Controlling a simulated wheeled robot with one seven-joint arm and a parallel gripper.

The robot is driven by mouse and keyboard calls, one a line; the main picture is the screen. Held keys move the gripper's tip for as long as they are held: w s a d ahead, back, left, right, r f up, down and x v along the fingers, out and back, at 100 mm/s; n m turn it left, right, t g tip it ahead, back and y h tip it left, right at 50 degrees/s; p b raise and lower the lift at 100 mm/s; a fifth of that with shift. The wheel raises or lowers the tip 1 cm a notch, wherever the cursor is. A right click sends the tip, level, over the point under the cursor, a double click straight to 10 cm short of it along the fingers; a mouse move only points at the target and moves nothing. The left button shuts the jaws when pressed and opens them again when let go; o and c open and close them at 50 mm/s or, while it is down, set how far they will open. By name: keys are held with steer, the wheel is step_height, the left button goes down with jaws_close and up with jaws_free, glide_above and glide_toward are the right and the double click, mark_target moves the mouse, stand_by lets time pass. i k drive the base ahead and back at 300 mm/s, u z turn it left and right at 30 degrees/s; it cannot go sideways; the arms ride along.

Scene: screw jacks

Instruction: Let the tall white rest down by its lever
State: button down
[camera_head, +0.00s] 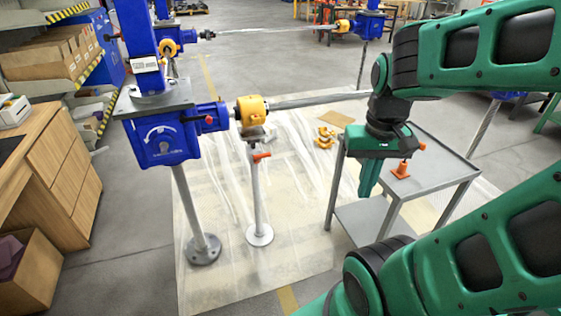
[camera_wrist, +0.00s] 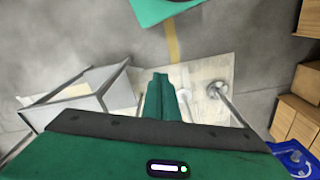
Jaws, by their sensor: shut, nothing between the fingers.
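The tall white rest (camera_head: 257,195) stands upright on a round foot on the pale floor sheet. Its head is directly below the yellow coupling (camera_head: 250,109); I cannot tell whether they touch. Its lever (camera_head: 262,156), with a red-orange end, sticks out to the right near the top of the post. My gripper (camera_head: 369,193) points down, shut and empty, well to the right of the lever and apart from it. The shut fingers also show in the wrist view (camera_wrist: 160,90), where I cannot make out the lever.
A blue screw jack (camera_head: 163,140) on a grey leg stands left of the rest, its shaft (camera_head: 318,100) running right from the coupling. A grey table (camera_head: 437,165) with an orange part (camera_head: 401,170) is by my gripper. Floor between rest and table is clear.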

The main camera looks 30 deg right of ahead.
mark_target(258, 157)
steer(key=z, duration=1.75)
steer(key=k, duration=1.15)
steer(key=u, duration=1.8)
steer(key=i, duration=1)
steer(key=u, duration=0.05)
